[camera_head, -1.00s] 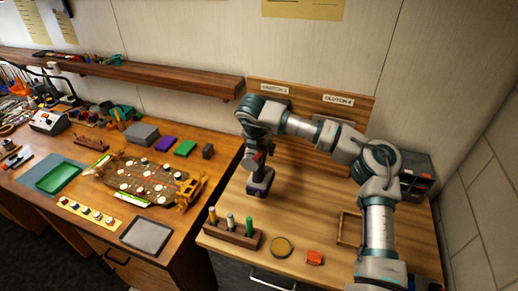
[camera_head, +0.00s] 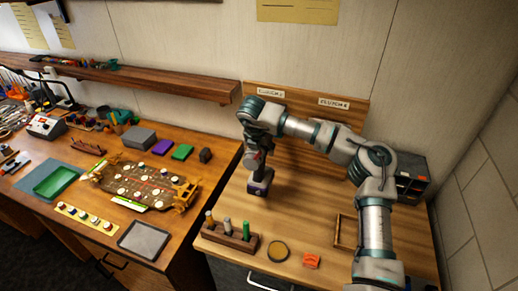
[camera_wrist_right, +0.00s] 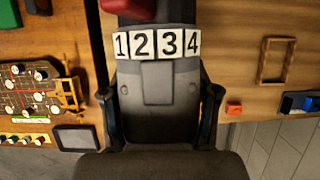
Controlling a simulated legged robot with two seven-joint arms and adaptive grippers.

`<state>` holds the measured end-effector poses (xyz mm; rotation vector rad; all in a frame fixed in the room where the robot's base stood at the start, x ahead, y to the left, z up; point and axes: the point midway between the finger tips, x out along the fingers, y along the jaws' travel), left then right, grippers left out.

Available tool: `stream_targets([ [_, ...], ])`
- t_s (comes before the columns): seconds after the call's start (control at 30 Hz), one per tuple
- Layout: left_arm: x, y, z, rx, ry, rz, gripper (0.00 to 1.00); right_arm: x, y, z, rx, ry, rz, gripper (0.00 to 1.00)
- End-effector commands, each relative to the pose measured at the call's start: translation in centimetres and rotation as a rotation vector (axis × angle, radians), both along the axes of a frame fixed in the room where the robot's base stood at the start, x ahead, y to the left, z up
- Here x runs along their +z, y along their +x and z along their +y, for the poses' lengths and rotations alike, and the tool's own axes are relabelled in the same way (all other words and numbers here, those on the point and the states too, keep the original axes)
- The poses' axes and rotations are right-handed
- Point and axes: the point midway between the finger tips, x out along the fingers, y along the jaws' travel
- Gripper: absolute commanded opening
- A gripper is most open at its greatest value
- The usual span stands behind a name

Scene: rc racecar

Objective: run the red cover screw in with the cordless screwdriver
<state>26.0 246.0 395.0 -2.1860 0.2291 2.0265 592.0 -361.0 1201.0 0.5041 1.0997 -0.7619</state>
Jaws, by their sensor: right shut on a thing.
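My right gripper (camera_head: 256,150) is shut on the cordless screwdriver (camera_head: 261,182), which it holds above or at the right-hand bench; contact with the wood cannot be told. In the right wrist view the screwdriver's grey body (camera_wrist_right: 158,100) lies between the fingers, with a band numbered 1 to 4 and a red part at the top edge. The racecar chassis (camera_head: 146,185) lies on the left bench with several pale round spots on it. A yellow strip (camera_head: 69,210) with several coloured screw-like pieces lies in front. Which piece is the red cover screw is too small to tell. My left gripper is out of view.
A wooden rack (camera_head: 228,238) with three coloured handles, a round dish (camera_head: 278,251), an orange-red block (camera_head: 311,261) and a wooden frame (camera_head: 339,230) are on the right bench. A grey tray (camera_head: 144,240) and green tray (camera_head: 58,181) are on the left bench. A gap separates the benches.

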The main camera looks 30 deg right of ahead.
Motion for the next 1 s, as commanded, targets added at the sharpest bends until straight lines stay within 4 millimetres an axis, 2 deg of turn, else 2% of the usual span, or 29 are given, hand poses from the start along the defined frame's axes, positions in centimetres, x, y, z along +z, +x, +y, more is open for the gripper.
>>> stream_targets([
  [0.43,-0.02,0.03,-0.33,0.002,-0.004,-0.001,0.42,0.44,0.06,-0.05,-0.003,-0.004,-0.004,0.00],
  [1.0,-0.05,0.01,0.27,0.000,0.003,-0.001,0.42,0.44,0.02,-0.76,-0.001,-0.001,-0.004,0.00],
])
